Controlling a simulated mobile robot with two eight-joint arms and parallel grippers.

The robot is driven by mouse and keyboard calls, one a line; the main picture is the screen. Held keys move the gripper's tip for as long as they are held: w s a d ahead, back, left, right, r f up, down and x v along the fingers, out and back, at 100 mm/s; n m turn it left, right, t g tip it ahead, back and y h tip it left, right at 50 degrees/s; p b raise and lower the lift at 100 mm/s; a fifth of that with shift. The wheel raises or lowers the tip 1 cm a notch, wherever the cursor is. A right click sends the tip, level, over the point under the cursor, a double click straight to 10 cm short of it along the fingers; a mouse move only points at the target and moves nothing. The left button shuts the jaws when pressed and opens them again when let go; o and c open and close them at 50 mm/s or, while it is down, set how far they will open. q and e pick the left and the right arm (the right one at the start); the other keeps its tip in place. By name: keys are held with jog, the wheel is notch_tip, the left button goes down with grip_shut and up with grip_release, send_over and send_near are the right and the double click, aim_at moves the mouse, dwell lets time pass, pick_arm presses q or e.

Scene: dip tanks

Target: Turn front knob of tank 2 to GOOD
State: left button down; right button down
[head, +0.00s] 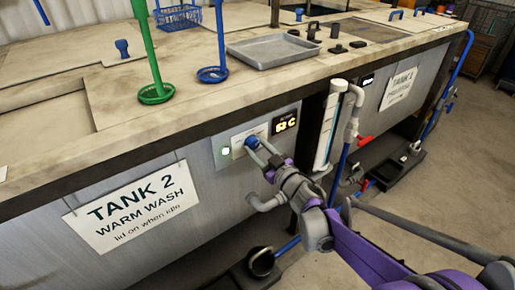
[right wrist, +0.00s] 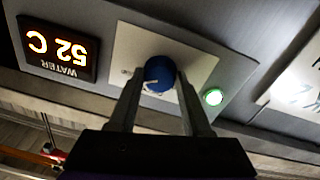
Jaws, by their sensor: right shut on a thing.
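The front knob of tank 2 is a blue round knob (head: 252,142) on a pale plate (head: 236,138) on the tank's metal front. My right gripper (head: 257,148) reaches it from the lower right and is shut on it. In the right wrist view the knob (right wrist: 159,74) sits between the two fingertips (right wrist: 160,78). The plate's lettering is mostly hidden by the fingers and too small to read. A green light (right wrist: 213,97) glows on the plate. The sign (head: 132,208) reads "TANK 2 WARM WASH lid on when idle". My left gripper is not in view.
A lit display (right wrist: 58,48) beside the plate reads 52 C, labelled WATER. Right of the panel are a vertical sight tube (head: 328,125), grey pipes and a red valve handle (head: 362,141). A metal tray (head: 285,50) and green and blue ring-ended tools stand on top.

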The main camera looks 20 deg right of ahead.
jog(key=shift+c, duration=1.8)
grip_release()
jog(key=p+v, duration=0.1)
jog(key=v, duration=0.9)
jog(key=shift+s, duration=0.45)
